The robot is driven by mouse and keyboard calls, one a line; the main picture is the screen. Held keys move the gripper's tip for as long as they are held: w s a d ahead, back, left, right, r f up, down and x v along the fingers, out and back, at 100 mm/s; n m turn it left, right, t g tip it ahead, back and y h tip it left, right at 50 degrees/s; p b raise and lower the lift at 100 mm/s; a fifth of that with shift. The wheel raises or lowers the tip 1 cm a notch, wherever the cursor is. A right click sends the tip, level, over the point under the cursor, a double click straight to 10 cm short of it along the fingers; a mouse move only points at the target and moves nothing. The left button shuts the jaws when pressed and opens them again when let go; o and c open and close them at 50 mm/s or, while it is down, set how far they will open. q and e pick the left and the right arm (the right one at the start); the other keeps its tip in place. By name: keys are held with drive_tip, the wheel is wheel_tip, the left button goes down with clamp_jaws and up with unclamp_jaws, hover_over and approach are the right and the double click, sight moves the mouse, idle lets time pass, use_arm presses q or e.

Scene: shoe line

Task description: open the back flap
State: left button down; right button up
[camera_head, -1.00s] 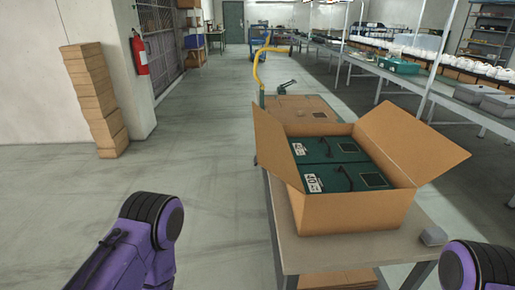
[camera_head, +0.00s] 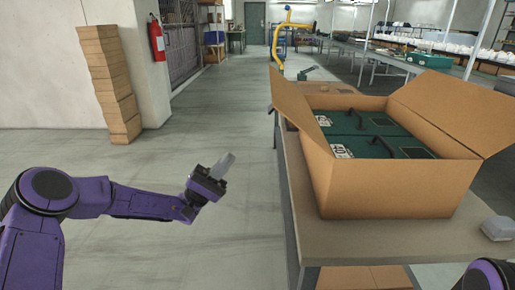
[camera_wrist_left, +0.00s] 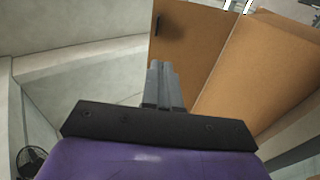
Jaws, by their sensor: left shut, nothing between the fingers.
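The open cardboard box (camera_head: 395,188) stands on a table, with two green cases (camera_head: 372,135) inside. Its left flap (camera_head: 300,112) stands up and leans outward; its right flap (camera_head: 455,112) spreads out to the right. I cannot make out a separate back flap at the far edge. My left gripper (camera_head: 226,166) is shut and empty, in the air left of the box and apart from it. In the left wrist view, its closed fingers (camera_wrist_left: 160,75) point toward brown cardboard panels (camera_wrist_left: 255,70).
The table (camera_head: 400,240) has a small grey object (camera_head: 497,228) at its right front. A yellow post (camera_head: 278,45) rises behind the box. Stacked cartons (camera_head: 108,85) stand by the left wall. The floor left of the table is clear.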

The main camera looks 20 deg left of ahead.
sight(271, 107)
use_arm(q)
drive_tip(key=w+d+r+m+g+h+p, duration=0.1)
drive_tip(key=d+r+g+p, duration=0.1)
drive_tip(key=d+r, duration=0.6)
wheel_tip(271, 107, up, 3)
drive_tip(key=shift+w+r+m+g+p, duration=0.2)
drive_tip(key=shift+w+m+g+p, duration=0.15)
drive_tip(key=shift+p, duration=0.55)
drive_tip(key=d+r+y+p, duration=0.1)
drive_tip(key=p, duration=0.2)
drive_tip(key=r+y+p, duration=0.1)
drive_tip(key=r+p, duration=0.1)
drive_tip(key=d+r+g+y+p, duration=0.1)
drive_tip(key=r+p, duration=0.1)
drive_tip(key=p, duration=0.1)
drive_tip(key=shift+w+d+r+p, duration=0.2)
drive_tip(key=shift+w+d+p, duration=0.1)
drive_tip(key=shift+w, duration=0.05)
drive_tip(key=shift+d+y, duration=0.1)
drive_tip(key=shift+y, duration=0.2)
drive_tip(key=shift+w+f, duration=0.1)
drive_tip(key=shift+f, duration=0.25)
